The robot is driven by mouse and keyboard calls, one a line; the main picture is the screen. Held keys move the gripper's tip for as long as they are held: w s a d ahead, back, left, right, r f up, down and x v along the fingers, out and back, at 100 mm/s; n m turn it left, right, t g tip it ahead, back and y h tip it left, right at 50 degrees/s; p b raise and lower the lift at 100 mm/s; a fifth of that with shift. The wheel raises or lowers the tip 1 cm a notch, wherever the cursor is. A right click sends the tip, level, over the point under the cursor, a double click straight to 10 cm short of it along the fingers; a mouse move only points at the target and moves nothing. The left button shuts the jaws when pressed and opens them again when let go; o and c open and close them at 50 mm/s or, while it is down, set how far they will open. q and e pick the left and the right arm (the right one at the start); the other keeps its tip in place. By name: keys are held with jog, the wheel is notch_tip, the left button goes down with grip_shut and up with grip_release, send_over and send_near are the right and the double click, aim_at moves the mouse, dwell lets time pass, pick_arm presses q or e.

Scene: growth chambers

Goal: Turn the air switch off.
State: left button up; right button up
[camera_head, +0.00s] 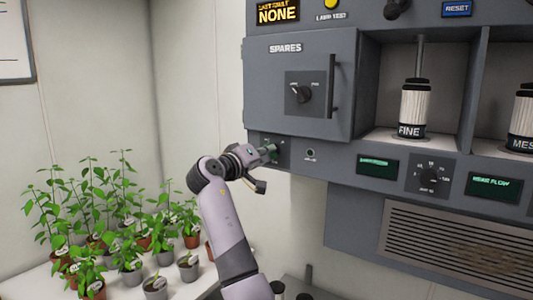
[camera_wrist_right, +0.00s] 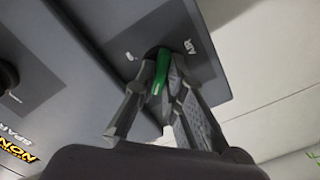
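The air switch has a green lever (camera_wrist_right: 160,72) on a dark panel marked AIR in the right wrist view. In the camera_head view its small panel (camera_head: 284,142) is on the lower left of the grey cabinet, below the SPARES door. My right gripper (camera_wrist_right: 162,80) has its fingertips close in on both sides of the green lever and appears shut on it. In the camera_head view the right gripper (camera_head: 267,153) reaches up to that panel and partly covers the switch. My left gripper is not in view.
The SPARES door (camera_head: 308,65) with its rotary knob and bar handle is just above. A small round socket (camera_head: 310,153) and a dial (camera_head: 429,175) are to the right. Potted plants (camera_head: 120,230) stand on a table at the left.

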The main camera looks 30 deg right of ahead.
jog(key=o, duration=0.4)
jog(key=shift+o, duration=0.2)
jog(key=v, duration=1.2)
jog(key=shift+f, duration=0.15)
